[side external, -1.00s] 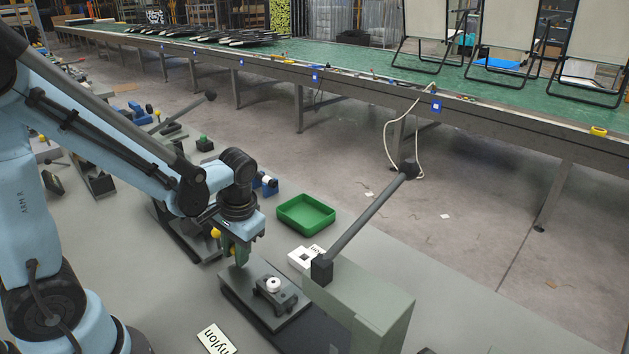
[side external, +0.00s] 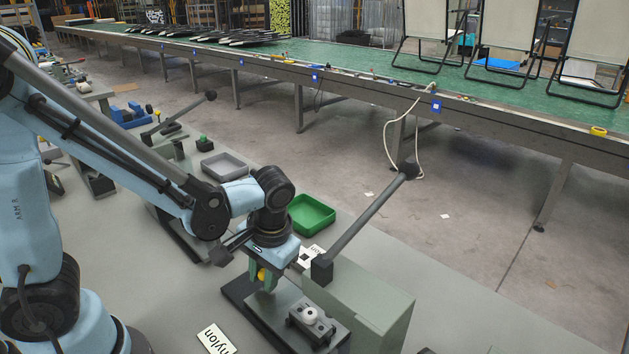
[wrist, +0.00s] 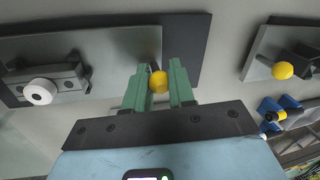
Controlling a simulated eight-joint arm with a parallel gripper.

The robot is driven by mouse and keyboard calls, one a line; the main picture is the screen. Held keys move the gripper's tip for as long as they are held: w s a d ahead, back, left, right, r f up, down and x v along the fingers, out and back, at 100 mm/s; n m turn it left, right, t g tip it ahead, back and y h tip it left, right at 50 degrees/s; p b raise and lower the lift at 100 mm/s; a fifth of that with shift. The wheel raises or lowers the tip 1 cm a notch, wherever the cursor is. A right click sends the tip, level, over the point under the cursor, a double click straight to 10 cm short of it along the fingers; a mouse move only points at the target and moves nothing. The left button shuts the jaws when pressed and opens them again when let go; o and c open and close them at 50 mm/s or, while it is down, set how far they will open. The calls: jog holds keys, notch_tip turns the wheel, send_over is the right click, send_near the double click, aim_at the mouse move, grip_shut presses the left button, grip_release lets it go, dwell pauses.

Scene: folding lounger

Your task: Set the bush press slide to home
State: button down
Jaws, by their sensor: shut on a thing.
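The bush press (side external: 365,300) is a pale green block with a long dark lever (side external: 365,220) raised up and right. Its slide (side external: 280,303), a grey plate, lies on a dark base (side external: 234,290); the base shows bare at the slide's left end. A white bush (side external: 310,313) sits in a dark holder on the slide; it also shows in the wrist view (wrist: 40,92). My gripper (side external: 265,279) is at the slide's left end. Its green fingers are shut on the slide's yellow knob (wrist: 158,82).
A green tray (side external: 311,214) stands behind my gripper, with a grey tray (side external: 225,166) farther left. A label reading "nylon" (side external: 216,339) lies in front. Another slide with a yellow knob (wrist: 283,70) shows at the right of the wrist view. A long green-topped bench (side external: 370,85) runs behind.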

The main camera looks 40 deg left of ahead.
jog(key=c, duration=1)
grip_release()
notch_tip(320, 180, up, 12)
jog(key=d, duration=0.2)
jog(key=shift+w+d, duration=0.2)
jog(key=shift+w, duration=0.05)
jog(key=shift+f, duration=0.1)
